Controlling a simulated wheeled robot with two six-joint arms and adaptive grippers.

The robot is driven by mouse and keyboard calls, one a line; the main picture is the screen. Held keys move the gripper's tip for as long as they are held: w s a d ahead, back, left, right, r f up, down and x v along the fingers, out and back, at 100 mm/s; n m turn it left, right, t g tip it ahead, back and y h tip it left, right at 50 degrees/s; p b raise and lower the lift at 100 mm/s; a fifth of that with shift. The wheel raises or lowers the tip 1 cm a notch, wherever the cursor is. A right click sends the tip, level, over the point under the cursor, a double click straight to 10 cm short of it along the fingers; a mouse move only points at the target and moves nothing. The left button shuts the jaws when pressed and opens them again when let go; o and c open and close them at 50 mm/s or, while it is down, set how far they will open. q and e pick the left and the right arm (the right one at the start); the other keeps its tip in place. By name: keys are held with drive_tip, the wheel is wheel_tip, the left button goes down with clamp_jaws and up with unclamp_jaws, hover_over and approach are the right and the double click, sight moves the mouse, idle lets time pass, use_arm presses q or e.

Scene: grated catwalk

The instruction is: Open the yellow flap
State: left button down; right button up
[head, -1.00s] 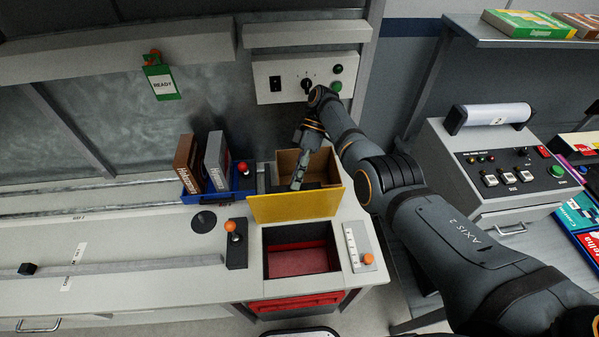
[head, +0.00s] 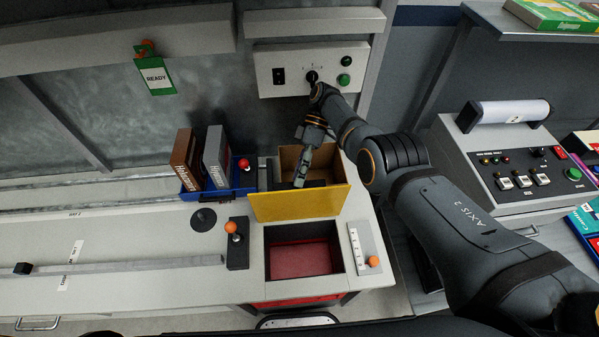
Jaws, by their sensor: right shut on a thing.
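The yellow flap (head: 302,206) stands steeply tilted on the counter, at the front of an open box with a tan inside (head: 326,167). A square opening with a red floor (head: 300,262) lies just in front of it. My right gripper (head: 299,183) reaches down from the back right to the flap's upper edge. It is shut on the flap, as far as I can see. Its fingertips are small and partly lost against the dark inside of the box. My left gripper is not in view.
A blue tray (head: 247,182) with boxes stands left of the flap. An orange-knobbed lever (head: 236,243) and a slider panel (head: 362,247) flank the opening. A control panel (head: 296,77) is on the wall behind.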

drive_tip(key=shift+o, duration=0.3)
drive_tip(key=shift+w+f, duration=0.15)
drive_tip(key=shift+f, duration=0.25)
drive_tip(key=shift+d+r, duration=0.1)
drive_tip(key=shift+r, duration=0.05)
drive_tip(key=shift+c, duration=0.3)
drive_tip(key=shift+s+r, duration=0.1)
drive_tip(key=shift+s, duration=0.15)
drive_tip(key=shift+c, duration=0.4)
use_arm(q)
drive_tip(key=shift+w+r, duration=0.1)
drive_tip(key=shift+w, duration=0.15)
use_arm(e)
drive_tip(key=shift+w, duration=0.1)
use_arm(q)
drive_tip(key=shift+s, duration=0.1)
